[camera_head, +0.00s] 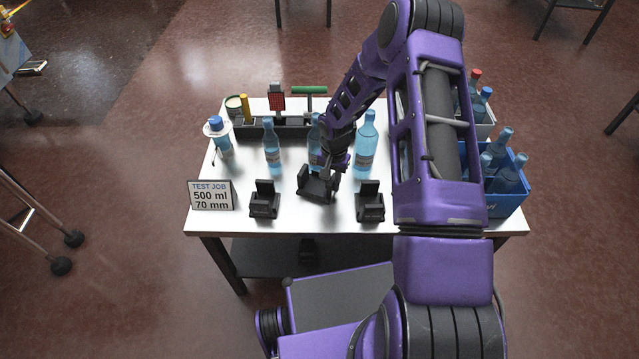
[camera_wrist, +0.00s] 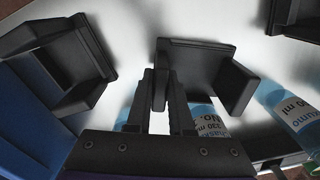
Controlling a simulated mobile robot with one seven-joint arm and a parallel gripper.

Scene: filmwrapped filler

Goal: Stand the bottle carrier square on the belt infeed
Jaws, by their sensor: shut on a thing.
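My gripper (camera_head: 337,166) is shut on the middle black bottle carrier (camera_head: 316,190), an open block with an upright wall. In the wrist view, my fingers (camera_wrist: 161,105) pinch that wall, and the carrier (camera_wrist: 205,65) extends to the right. In the head view it sits turned relative to the table's front edge, slightly behind two similar black carriers, left (camera_head: 264,203) and right (camera_head: 369,206). I cannot tell whether it touches the white table (camera_head: 340,222). No bottle is in it. I cannot make out a belt infeed.
Blue bottles stand behind the carriers, left (camera_head: 272,150) and right (camera_head: 366,148); another is partly behind my gripper. A "TEST JOB 500 ml 70 mm" sign (camera_head: 212,196) stands front left. A black tool tray (camera_head: 290,131) lies behind. A blue crate (camera_head: 507,204) of bottles is right.

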